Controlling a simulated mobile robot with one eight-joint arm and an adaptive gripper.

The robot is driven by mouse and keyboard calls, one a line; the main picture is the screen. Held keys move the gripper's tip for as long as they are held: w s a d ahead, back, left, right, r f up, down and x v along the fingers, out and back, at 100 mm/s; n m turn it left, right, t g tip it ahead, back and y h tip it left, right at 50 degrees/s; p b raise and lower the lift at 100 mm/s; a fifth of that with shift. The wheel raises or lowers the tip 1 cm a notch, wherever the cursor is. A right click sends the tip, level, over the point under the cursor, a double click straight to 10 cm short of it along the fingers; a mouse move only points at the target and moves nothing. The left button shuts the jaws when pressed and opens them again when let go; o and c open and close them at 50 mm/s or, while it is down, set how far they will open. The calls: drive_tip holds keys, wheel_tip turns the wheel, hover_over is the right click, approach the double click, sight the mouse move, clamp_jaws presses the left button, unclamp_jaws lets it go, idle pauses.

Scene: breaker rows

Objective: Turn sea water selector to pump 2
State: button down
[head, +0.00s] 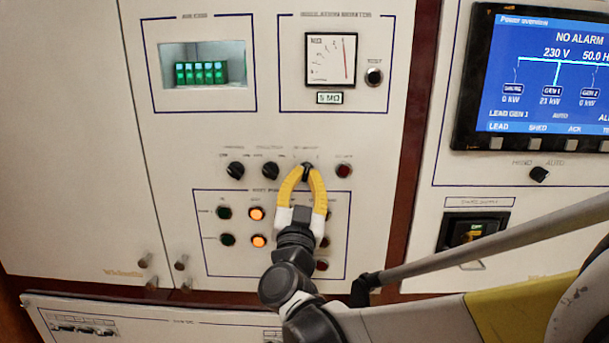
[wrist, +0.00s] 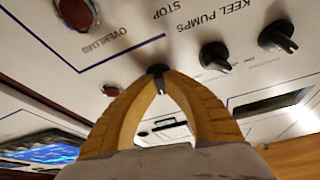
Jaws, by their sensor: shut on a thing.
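The sea water selector appears to be the small black rotary knob (head: 307,167) at the right of a row of three on the white panel; its label is too small to read in the head view. My gripper (head: 303,174), with yellow fingers, is shut on this knob at the fingertips. In the wrist view the knob (wrist: 158,72) sits between the tips of my gripper (wrist: 158,80), its pointer showing below. The tips partly hide it, and its exact setting cannot be read.
Two other black knobs (head: 235,170) (head: 270,171) stand to the left, and a red lamp (head: 344,171) close to the right. Lit orange lamps (head: 257,213) lie below. A blue screen (head: 545,75) is on the right panel. Small handles (head: 181,262) protrude lower left.

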drive_tip(key=m+g+h+p, duration=0.1)
drive_tip(key=m+h, duration=0.1)
drive_tip(key=m, duration=0.2)
drive_tip(key=m+g+h+p, duration=0.1)
drive_tip(key=m, duration=0.4)
drive_tip(key=shift+a+r+h, duration=0.1)
drive_tip(key=shift+h, duration=0.3)
drive_tip(key=c, duration=1.5)
unclamp_jaws()
drive_tip(key=v, duration=1.2)
